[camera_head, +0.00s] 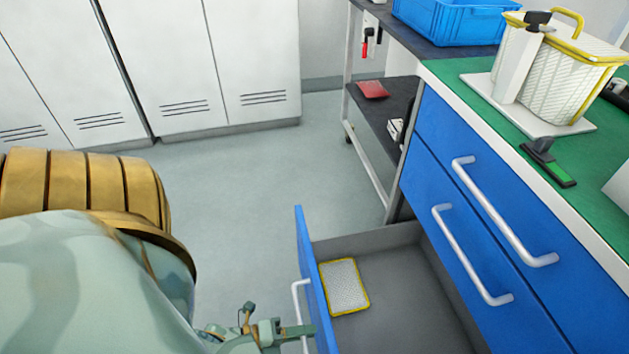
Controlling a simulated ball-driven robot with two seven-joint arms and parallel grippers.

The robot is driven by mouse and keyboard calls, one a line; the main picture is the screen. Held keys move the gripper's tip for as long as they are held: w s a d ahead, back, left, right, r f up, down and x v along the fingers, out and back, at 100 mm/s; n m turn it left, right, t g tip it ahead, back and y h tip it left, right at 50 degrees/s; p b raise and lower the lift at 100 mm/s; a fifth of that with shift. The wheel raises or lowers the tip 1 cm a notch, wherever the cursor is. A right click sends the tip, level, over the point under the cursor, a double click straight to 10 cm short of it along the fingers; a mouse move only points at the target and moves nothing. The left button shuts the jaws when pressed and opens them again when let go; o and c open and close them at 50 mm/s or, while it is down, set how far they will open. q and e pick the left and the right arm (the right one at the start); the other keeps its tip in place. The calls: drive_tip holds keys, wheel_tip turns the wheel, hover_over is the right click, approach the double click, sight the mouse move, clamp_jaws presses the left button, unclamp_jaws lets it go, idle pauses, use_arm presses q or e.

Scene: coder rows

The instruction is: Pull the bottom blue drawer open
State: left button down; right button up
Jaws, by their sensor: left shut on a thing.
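The bottom blue drawer (311,275) stands pulled out from the blue cabinet (470,205), its grey inside in view. A pad with a white mesh face and yellow edge (344,287) lies in it, close to the drawer front. The drawer's silver bar handle (299,297) is on the outer side of the front. My left gripper (300,331) is at this handle near the bottom edge and is shut on it. My right gripper is not in view.
Two upper drawers with silver handles (470,255) are shut. A white basket with yellow trim (560,75) stands on the green worktop (480,78). A dark shelf cart (385,110) is behind the cabinet. Pale lockers (170,60) line the back. Grey floor (250,170) is clear between.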

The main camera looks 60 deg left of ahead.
use_arm(q)
drive_tip(key=shift+s+a, duration=0.15)
drive_tip(key=shift+s, duration=0.2)
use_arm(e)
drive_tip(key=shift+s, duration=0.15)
use_arm(q)
drive_tip(key=c, duration=1.5)
unclamp_jaws()
drive_tip(key=shift+c, duration=0.2)
drive_tip(key=p+v, duration=0.2)
drive_tip(key=v, duration=1.4)
drive_tip(key=shift+s+p, duration=0.15)
drive_tip(key=shift+p, duration=0.2)
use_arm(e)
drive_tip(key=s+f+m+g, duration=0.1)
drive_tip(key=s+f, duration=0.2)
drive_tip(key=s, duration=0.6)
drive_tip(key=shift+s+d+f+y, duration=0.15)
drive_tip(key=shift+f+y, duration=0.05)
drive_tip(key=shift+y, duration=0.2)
